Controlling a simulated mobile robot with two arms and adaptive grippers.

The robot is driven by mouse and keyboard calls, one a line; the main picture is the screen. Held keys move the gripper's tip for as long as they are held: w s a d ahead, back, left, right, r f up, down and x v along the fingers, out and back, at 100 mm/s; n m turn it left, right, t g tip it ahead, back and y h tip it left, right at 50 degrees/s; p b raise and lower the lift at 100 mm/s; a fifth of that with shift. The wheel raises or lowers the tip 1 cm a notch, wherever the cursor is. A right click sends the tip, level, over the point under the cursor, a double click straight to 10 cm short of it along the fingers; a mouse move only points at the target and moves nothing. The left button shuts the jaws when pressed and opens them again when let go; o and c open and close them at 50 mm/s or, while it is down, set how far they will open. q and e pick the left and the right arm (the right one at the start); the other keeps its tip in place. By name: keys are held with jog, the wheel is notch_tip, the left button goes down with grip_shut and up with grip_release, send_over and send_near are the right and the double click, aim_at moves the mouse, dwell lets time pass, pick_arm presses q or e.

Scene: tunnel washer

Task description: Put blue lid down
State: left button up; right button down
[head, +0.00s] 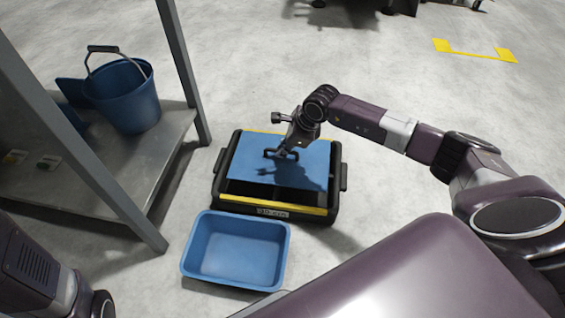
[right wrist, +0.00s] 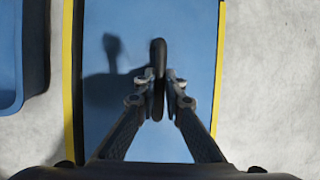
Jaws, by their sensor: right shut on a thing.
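The blue lid (head: 305,170) is a flat blue panel with a dark handle in its middle. It lies over or just above a black crate with yellow edges (head: 278,209), and a dark gap shows at the crate's near side. I cannot tell whether the lid touches the crate. My right gripper (head: 283,152) is shut on the lid's handle. In the right wrist view, the fingers (right wrist: 159,88) close on the dark handle (right wrist: 158,60) from both sides, with the blue lid (right wrist: 190,40) below. My left gripper is out of view; part of my left arm shows at the lower left.
An empty blue tub (head: 236,250) stands on the floor at the crate's near side. A metal shelf (head: 150,165) with a blue bucket (head: 126,97) stands at the left. The grey floor is clear to the right and behind the crate.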

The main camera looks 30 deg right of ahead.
jog(key=shift+f+b, duration=0.35)
jog(key=shift+f, duration=0.3)
notch_tip(320, 180, down, 3)
jog(key=shift+f+b, duration=0.15)
jog(key=shift+b, duration=0.9)
jog(key=c, duration=2)
grip_release()
jog(key=shift+c, duration=0.2)
